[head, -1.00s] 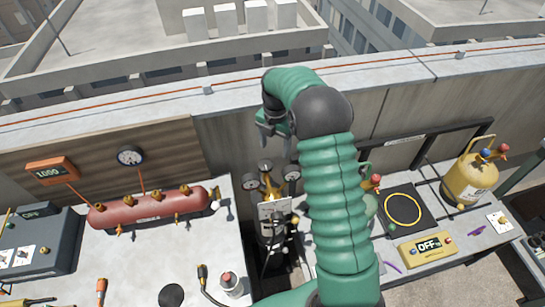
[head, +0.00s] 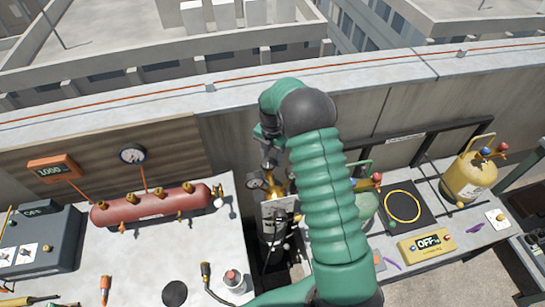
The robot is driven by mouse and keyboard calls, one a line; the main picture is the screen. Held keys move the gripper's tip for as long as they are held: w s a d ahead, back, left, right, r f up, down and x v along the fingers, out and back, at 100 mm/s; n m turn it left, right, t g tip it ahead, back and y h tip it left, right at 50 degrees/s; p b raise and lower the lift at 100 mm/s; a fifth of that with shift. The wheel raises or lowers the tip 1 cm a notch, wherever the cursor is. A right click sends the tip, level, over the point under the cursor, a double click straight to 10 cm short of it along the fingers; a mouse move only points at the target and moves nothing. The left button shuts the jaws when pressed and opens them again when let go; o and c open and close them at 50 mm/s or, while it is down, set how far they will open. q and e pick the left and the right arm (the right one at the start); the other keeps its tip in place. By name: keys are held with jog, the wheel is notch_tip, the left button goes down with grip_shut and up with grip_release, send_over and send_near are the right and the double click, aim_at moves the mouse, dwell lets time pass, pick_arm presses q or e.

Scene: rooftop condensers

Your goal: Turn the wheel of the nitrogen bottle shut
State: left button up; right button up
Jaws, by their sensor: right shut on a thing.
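The nitrogen bottle (head: 268,248) is a dark upright cylinder in the gap between two tables, with a pale card in front of it. Brass fittings and a round gauge (head: 256,180) sit at its top. My right gripper (head: 268,156) is over the top of the bottle, pointing down, and shut on the wheel there. The wheel itself is hidden by the gripper and my green arm, so how far it is turned cannot be seen. My left gripper is out of view.
A red manifold (head: 150,205) with brass valves lies on the left table, below a dial gauge (head: 132,154) and an orange display (head: 54,168). On the right are a yellow cylinder (head: 468,180), a dark scale (head: 390,214) and a yellow box (head: 425,246). A parapet runs behind.

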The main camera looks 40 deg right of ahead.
aim_at(266, 163)
jog(key=shift+a+r, duration=0.15)
jog(key=shift+a, duration=1)
jog(key=shift+c, duration=1.4)
jog(key=shift+s+a+r, duration=0.1)
jog(key=shift+a, duration=0.15)
jog(key=shift+s+a+r, duration=0.1)
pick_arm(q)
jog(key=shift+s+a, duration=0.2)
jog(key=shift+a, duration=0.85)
pick_arm(e)
jog(key=shift+r, duration=0.1)
